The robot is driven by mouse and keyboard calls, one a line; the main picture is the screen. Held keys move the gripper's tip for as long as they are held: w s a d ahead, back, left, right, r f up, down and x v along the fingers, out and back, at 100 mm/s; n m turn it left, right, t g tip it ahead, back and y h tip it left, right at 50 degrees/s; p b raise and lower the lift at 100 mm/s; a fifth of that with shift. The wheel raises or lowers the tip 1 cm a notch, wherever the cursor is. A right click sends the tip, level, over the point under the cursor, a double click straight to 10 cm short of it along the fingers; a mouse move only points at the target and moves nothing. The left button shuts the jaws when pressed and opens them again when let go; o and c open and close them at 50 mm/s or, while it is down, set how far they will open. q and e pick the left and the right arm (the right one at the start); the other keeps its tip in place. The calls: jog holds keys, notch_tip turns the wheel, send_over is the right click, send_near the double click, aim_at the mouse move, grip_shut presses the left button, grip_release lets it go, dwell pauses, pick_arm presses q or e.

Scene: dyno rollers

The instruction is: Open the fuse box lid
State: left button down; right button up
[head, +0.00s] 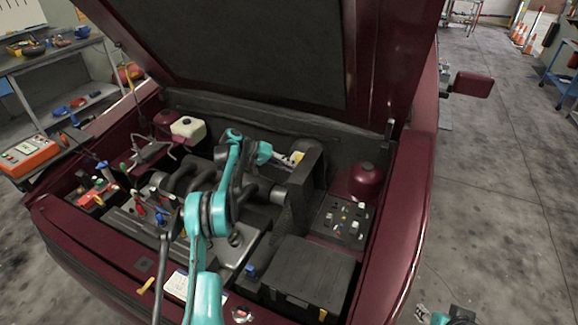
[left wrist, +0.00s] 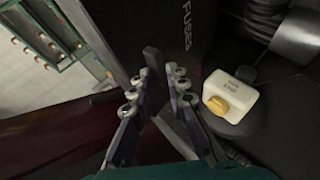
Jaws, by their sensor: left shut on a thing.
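The fuse box (head: 340,219) is on the right side of the engine bay, and its fuses and relays show uncovered. Its dark lid (head: 303,190) stands raised on edge along the box's left side. In the left wrist view the lid (left wrist: 188,14) shows the word FUSES. My left gripper (head: 287,160) is at the lid's upper left, shut on it. In the left wrist view my left gripper's fingers (left wrist: 160,74) close near a small dark tab. The exact contact is hard to see. My right gripper (head: 424,314) is partly visible at the bottom edge, outside the car.
A black covered box (head: 308,275) sits in front of the fuse box. A white reservoir with a yellow cap (left wrist: 230,95) is beside my left gripper. The raised hood (head: 250,50) hangs above. A red dome (head: 366,180) is behind the fuse box.

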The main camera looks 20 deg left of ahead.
pick_arm(q)
jog(key=shift+s+d+f+g, duration=0.15)
jog(key=shift+d+f, duration=0.1)
jog(key=shift+f, duration=0.2)
jog(key=shift+s+d+f+g, duration=0.15)
jog(key=shift+d+f, duration=0.1)
jog(key=shift+f, duration=0.2)
jog(key=c, duration=1.6)
grip_release()
jog(key=shift+w+f, duration=0.1)
jog(key=o, duration=0.4)
jog(key=shift+w+d+f, duration=0.1)
jog(key=shift+w+d, duration=0.1)
jog(key=shift+d, duration=0.05)
jog(key=shift+c, duration=0.4)
jog(key=shift+s+a, duration=0.1)
jog(key=shift+a, duration=0.2)
jog(key=shift+c, duration=0.8)
jog(key=shift+s+a+r, duration=0.1)
jog(key=shift+a+r, duration=0.2)
jog(key=shift+c, duration=0.6)
jog(key=v, duration=1.1)
jog(key=shift+s+a+r, duration=0.1)
jog(key=shift+r, duration=0.3)
jog(key=shift+c, duration=0.2)
jog(key=shift+r, duration=0.1)
